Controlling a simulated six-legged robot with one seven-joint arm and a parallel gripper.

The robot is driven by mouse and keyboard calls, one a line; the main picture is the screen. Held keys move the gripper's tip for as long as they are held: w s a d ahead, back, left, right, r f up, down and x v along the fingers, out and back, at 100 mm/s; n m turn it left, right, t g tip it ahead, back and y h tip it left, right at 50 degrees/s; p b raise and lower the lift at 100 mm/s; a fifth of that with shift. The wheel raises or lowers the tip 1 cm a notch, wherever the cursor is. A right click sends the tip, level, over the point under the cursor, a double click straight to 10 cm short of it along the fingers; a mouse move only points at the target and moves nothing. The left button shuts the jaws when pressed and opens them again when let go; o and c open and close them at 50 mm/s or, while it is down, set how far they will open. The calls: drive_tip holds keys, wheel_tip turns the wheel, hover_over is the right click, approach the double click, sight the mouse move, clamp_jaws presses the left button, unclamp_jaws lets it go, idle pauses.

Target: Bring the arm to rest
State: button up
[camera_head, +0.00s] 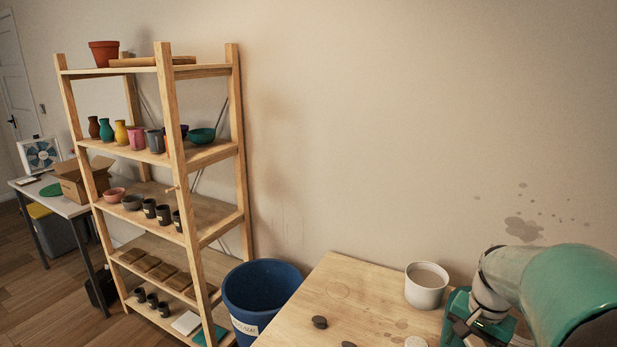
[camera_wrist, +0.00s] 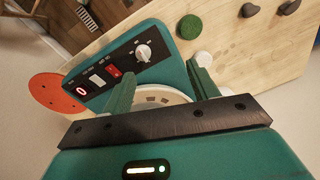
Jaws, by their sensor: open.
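My gripper (camera_wrist: 162,88) is open in the wrist view. Its two green fingers stand apart, with a pale round rim (camera_wrist: 160,95) showing between and beyond them; I cannot tell whether they touch it. No object is seen held. In the head view, my green and grey arm (camera_head: 565,285) reaches in at the lower right, over the right part of the wooden table (camera_head: 300,318). The fingertips cannot be made out there.
A teal control box (camera_wrist: 120,68) with a knob and red switch is close to the fingers. An orange disc (camera_wrist: 58,93) lies left of it. A white cup (camera_head: 426,285) stands on the table. A blue bin (camera_head: 262,290) and wooden shelf (camera_head: 240,150) are left.

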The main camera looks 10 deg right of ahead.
drive_tip(key=s+a+r+n+t, duration=0.1)
drive_tip(key=s+a+r+n, duration=0.2)
drive_tip(key=a, duration=0.4)
drive_tip(key=s+a+r+n+t, duration=0.2)
drive_tip(key=s+a+r+n, duration=0.1)
drive_tip(key=a, duration=0.4)
drive_tip(key=s+a+r+n+t, duration=0.1)
drive_tip(key=s+a+r+n, duration=0.2)
drive_tip(key=a, duration=0.4)
drive_tip(key=shift+s+a+n+t, duration=0.3)
drive_tip(key=shift+s+n, duration=0.2)
drive_tip(key=shift+s, duration=0.45)
